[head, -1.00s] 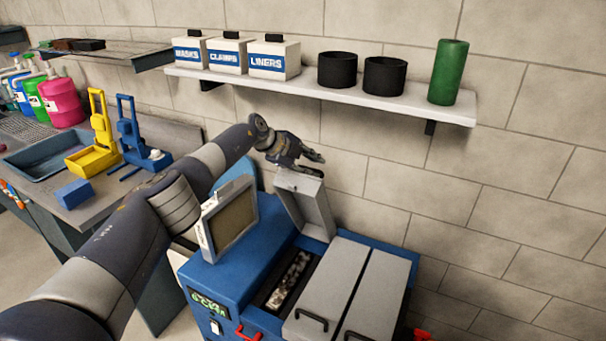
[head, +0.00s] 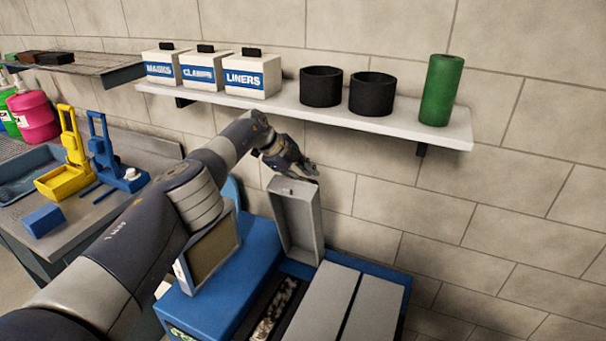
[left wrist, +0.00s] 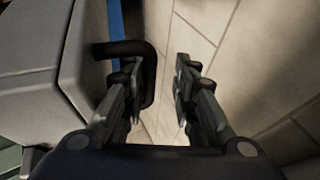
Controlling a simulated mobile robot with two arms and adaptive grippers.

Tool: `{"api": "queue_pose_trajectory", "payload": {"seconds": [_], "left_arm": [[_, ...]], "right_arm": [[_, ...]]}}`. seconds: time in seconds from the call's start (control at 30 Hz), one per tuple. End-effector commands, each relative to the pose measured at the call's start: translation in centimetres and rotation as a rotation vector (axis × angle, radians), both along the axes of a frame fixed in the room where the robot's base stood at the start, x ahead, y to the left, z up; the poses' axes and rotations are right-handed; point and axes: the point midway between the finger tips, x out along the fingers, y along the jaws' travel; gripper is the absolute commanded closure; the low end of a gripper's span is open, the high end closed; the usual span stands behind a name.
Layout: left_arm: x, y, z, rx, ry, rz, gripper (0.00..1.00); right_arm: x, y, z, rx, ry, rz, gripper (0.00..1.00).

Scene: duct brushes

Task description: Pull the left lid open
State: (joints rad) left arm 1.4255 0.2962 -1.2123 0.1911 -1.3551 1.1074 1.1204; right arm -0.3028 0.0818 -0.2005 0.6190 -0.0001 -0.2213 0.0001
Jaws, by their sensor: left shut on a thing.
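The left lid (head: 299,228) is a grey, box-like panel. It stands up, nearly vertical, at the back of the blue machine (head: 250,248), with its hollow inner side showing. My left gripper (head: 306,168) is at the lid's top edge, shut on its handle. In the left wrist view the black handle (left wrist: 150,60) sticks out from the grey lid (left wrist: 62,75), beside the left finger of my gripper (left wrist: 160,95). The exact contact is partly hidden. The opening below the lid shows a dark slot with pale, lumpy contents (head: 277,308). My right gripper is out of view.
Two more grey lids (head: 322,302) (head: 374,308) lie shut on the machine's right part. A framed screen (head: 212,252) stands left of the open lid. A wall shelf (head: 400,123) with boxes, black cups and a green cylinder hangs above.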

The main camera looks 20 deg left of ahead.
Motion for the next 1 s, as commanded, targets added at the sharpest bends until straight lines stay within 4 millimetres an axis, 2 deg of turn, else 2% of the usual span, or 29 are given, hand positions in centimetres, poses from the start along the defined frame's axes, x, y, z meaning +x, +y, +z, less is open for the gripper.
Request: {"api": "queue_pose_trajectory", "payload": {"seconds": [0.03,0.27,0.3,0.33,1.0], "left_arm": [[0.37,-0.67,-0.44,-0.015,-0.013,0.011,1.00],[0.38,-0.70,-0.44,-0.015,-0.013,0.011,1.00],[0.38,-0.71,-0.43,-0.016,-0.013,0.010,0.72],[0.39,-0.70,-0.43,-0.015,-0.013,0.011,0.70],[0.30,-0.47,-0.32,-0.006,-0.013,0.005,0.70]], "right_arm": [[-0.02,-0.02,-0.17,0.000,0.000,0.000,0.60],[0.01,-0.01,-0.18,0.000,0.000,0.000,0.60],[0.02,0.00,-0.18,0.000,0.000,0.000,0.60],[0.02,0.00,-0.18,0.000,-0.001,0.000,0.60],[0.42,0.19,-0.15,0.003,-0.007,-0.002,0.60]]}}
